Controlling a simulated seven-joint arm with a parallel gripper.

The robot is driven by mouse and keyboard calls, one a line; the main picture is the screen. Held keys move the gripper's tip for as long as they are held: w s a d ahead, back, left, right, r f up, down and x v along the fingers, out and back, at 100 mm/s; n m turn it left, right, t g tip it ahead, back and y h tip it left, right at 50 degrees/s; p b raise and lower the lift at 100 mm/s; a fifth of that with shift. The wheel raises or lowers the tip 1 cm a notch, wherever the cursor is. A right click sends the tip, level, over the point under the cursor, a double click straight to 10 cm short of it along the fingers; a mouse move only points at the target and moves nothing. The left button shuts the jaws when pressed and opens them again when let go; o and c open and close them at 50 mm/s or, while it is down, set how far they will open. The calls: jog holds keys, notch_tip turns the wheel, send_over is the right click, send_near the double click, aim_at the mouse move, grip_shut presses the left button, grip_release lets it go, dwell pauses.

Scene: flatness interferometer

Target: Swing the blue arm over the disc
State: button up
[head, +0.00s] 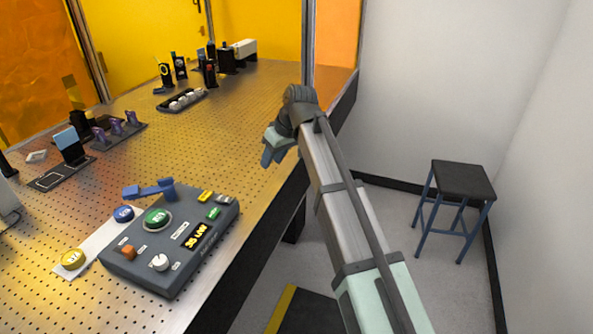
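The blue arm (146,190) sits at the back edge of a grey control box (150,271). It points to the left, from a thicker end at its right. A green disc (157,219) lies on top of the box, just in front of the arm. The arm lies behind the disc in the picture and does not cover it. My gripper (268,157) is above the table's right side, to the right of and beyond the box, apart from the blue arm. Its fingers are small and partly hidden, so I cannot tell whether it is open or shut.
Blue (123,214) and yellow (73,259) discs lie on a white strip left of the box. The box has an orange knob (128,253), a white knob (160,262) and a lit display (197,236). Optics mounts stand farther back. The perforated table (225,130) is clear between.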

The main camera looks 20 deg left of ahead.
jog(key=w+d+f+m, duration=0.1)
jog(key=w+d+f, duration=0.2)
jog(key=d+f, duration=0.2)
jog(key=shift+w+d+f, duration=0.25)
jog(key=shift+w, duration=0.05)
dwell(0.4)
jog(key=shift+n, duration=0.4)
jog(key=s+a, duration=0.1)
jog(key=a, duration=0.1)
jog(key=s+a+r, duration=0.1)
jog(key=s+a, duration=0.1)
jog(key=s+a+r, duration=0.1)
jog(key=s+a, duration=0.1)
jog(key=shift+a+r, duration=0.2)
jog(key=shift+a, duration=0.15)
jog(key=s+a+r+n, duration=0.1)
jog(key=s+a+r, duration=0.3)
jog(key=a+r, duration=0.3)
notch_tip(320, 180, up, 10)
jog(key=n+g+h, duration=0.2)
jog(key=n+g, duration=0.2)
jog(key=n, duration=0.9)
send_over(168, 177)
jog(key=w+d, duration=0.4)
jog(key=x, duration=1.3)
jog(key=shift+a+f, duration=0.2)
jog(key=shift+f, duration=0.1)
jog(key=shift+c, duration=0.3)
